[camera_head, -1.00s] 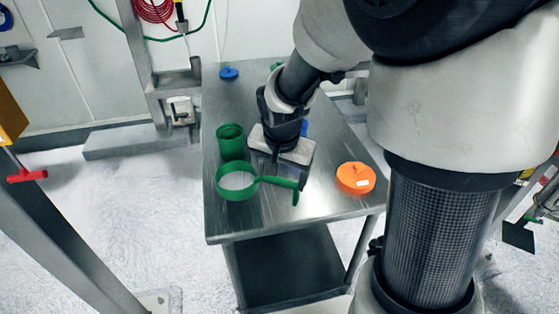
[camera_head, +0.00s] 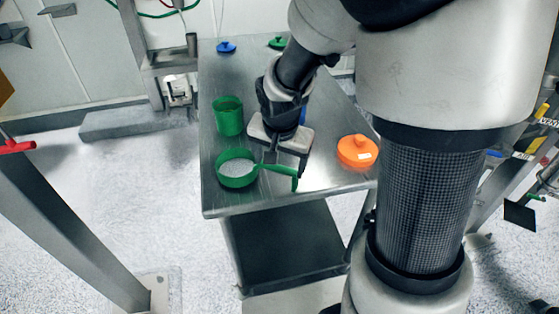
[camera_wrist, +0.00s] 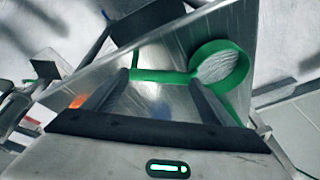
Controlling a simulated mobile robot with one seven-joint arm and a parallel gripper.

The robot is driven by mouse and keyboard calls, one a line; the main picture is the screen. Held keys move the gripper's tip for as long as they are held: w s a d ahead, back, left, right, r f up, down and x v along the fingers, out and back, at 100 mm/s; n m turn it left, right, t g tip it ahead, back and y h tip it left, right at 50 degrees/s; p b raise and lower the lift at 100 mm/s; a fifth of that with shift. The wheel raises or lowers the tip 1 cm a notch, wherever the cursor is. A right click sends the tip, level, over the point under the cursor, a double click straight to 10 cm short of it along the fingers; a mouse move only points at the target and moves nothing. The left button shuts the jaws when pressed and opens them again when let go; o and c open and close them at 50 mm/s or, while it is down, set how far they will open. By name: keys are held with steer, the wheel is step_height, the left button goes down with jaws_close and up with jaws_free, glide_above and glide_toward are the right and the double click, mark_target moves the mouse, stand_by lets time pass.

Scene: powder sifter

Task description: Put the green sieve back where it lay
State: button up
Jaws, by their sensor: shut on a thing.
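The green sieve (camera_head: 237,181) has a round rim, a pale mesh and a straight handle with a bent end. It is over the front left part of the steel table (camera_head: 240,203). My gripper (camera_head: 285,165) is shut on its handle, to the right of the ring. In the wrist view the handle (camera_wrist: 160,76) runs across between the fingers of my gripper (camera_wrist: 162,82), and the ring (camera_wrist: 246,70) is at the upper right. I cannot tell whether the sieve touches the tabletop.
A green container (camera_head: 228,117) stands just behind the sieve. A blue lid (camera_head: 225,47) and a green lid (camera_head: 277,42) lie at the far end. A blue object (camera_head: 303,117) is partly hidden behind my gripper. The table's front edge is close.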

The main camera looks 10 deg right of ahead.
steer(key=shift+f+b, duration=0.6)
steer(key=shift+f, duration=0.1)
steer(key=o, duration=2.1)
steer(key=shift+r, duration=0.15)
